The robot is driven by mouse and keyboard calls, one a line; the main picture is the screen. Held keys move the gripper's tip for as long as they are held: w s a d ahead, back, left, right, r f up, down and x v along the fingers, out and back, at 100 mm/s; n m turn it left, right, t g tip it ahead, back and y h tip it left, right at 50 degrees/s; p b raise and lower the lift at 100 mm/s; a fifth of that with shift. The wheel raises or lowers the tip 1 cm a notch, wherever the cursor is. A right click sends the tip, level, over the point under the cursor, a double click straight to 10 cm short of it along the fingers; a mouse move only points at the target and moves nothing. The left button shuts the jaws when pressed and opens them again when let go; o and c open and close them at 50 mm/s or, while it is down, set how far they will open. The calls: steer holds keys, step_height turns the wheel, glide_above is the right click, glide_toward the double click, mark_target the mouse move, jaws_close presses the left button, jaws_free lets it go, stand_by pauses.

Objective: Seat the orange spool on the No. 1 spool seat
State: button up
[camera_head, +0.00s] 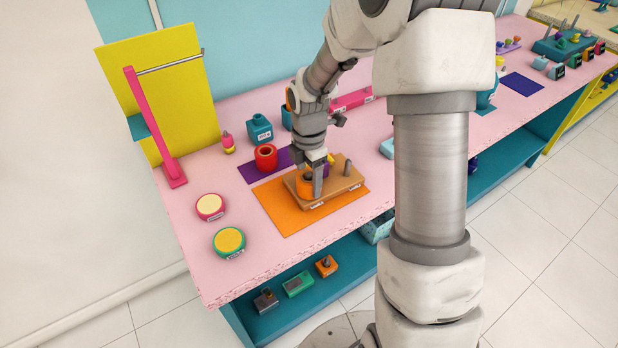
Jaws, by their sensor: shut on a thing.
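The orange spool (305,187) is at the left end of the wooden seat board (335,193). My gripper (317,182) points down and is shut on the spool. One finger covers part of the spool. I cannot tell whether the spool rests on the board or is a little above it, and no seat pin shows under it. A bare grey pin (347,168) stands at the board's right end. Something purple, partly hidden, shows just behind my gripper. Small labels on the board's front edge are too small to read.
The board lies on an orange mat (279,215). A red spool (265,157) stands by a purple mat (252,174) behind it. Two round tubs (229,241) are at the front left. A pink stand (146,125) is at the left.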

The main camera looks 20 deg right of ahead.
steer(key=shift+f, duration=0.15)
steer(key=o, duration=1.5)
step_height(320, 180, up, 18)
steer(key=shift+f+p, duration=0.25)
steer(key=shift+p, duration=0.65)
steer(key=s+r+m+t, duration=0.2)
steer(key=s+m, duration=0.4)
steer(key=m, duration=0.1)
steer(key=s+r+m+t, duration=0.1)
steer(key=s+r+m, duration=0.1)
steer(key=s+m, duration=0.5)
steer(key=s+r+m+t, duration=0.2)
steer(key=s+r+m, duration=0.1)
steer(key=s+m, duration=0.4)
steer(key=shift+s+m+t, duration=0.25)
steer(key=shift+m+t, duration=0.05)
